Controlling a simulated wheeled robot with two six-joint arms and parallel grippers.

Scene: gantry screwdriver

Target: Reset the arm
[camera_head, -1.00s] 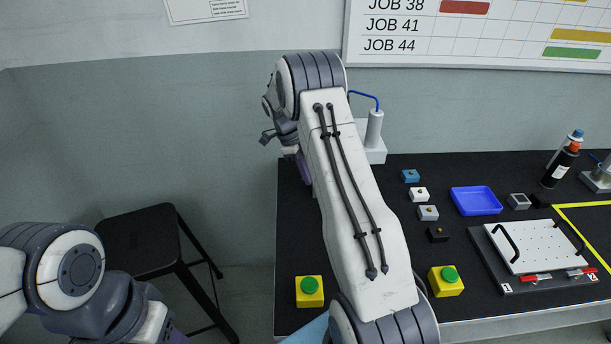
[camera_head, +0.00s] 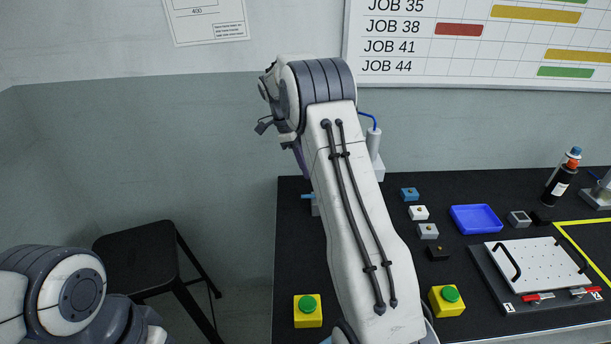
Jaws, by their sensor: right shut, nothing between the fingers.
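My right arm (camera_head: 362,215) rises from the bottom of the view, bent at the top, with its wrist end to the left of the bend above the bench's back left part. My right gripper (camera_head: 302,160) is mostly hidden behind the arm; only a narrow purple part shows. It is shut, and I see nothing held in it. My left arm (camera_head: 70,290) shows only as a joint at the lower left. Its gripper is out of view.
The black bench (camera_head: 400,290) carries yellow boxes with green buttons (camera_head: 447,299), small blocks (camera_head: 418,212), a blue tray (camera_head: 477,219), a white perforated plate (camera_head: 538,262) and a bottle (camera_head: 562,180). A black stool (camera_head: 140,245) stands left.

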